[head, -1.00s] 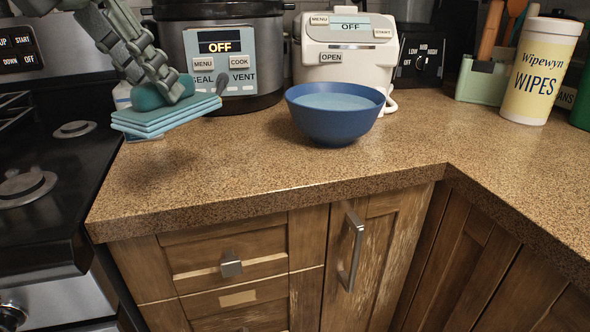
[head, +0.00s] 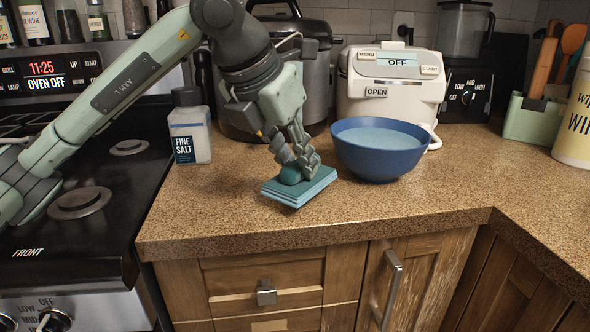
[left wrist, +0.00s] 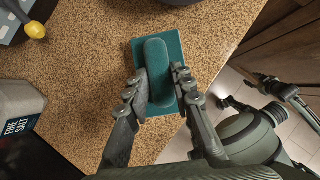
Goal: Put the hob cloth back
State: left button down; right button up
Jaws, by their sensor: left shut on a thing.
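The folded teal hob cloth (head: 310,190) is a flat layered stack with a thick teal roll on top. My left gripper (head: 293,168) is shut on the roll and holds the cloth at the counter's front part, left of the blue bowl. The cloth is slightly tilted; I cannot tell whether it touches the counter. In the left wrist view the cloth (left wrist: 138,52) lies below the fingers, one on each side of the roll. What seems to be my right gripper (left wrist: 268,92) shows at the right of the left wrist view; its jaws are unclear.
The blue bowl (head: 380,163) of pale liquid stands close right of the cloth. A fine salt jar (head: 189,135), dark cooker (head: 240,115) and white appliance (head: 392,92) stand behind. The black hob (head: 105,185) is left. Front-left counter is clear.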

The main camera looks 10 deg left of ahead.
pick_arm(q)
jog(key=shift+f, duration=1.15)
pick_arm(e)
jog(key=shift+s+f, duration=0.25)
jog(key=shift+f, duration=0.25)
pick_arm(q)
jog(key=shift+f, duration=0.1)
